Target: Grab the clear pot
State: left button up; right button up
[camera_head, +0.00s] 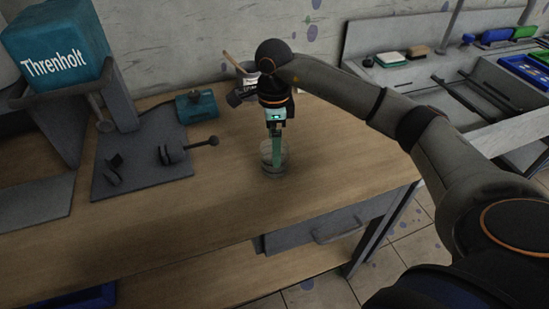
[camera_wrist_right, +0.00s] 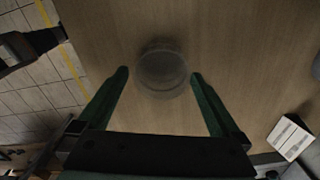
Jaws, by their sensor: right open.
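A clear pot (camera_head: 282,161) stands on the wooden table in the head view, near the middle. It also shows from above in the right wrist view (camera_wrist_right: 162,72) as a round see-through shape. My right gripper (camera_head: 275,160) reaches down to the pot and partly covers it in the head view. In the right wrist view the right gripper (camera_wrist_right: 158,76) is open, with one green finger on each side of the pot and gaps between them and its wall. The pot's rim lies a little beyond the line of the fingertips. My left gripper is out of view.
The wooden table (camera_head: 190,235) has free room in front of the pot. A grey plate with dark parts (camera_head: 140,165) and a teal device (camera_head: 196,107) lie to the left. A container with a wooden stick (camera_head: 247,84) stands behind my right arm. A blue box (camera_head: 55,50) stands at the far left.

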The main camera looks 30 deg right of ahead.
jog(key=shift+w+d+f+p, duration=0.1)
jog(key=shift+f+p, duration=0.3)
jog(key=shift+f, duration=2.55)
jog(key=c, duration=1.1)
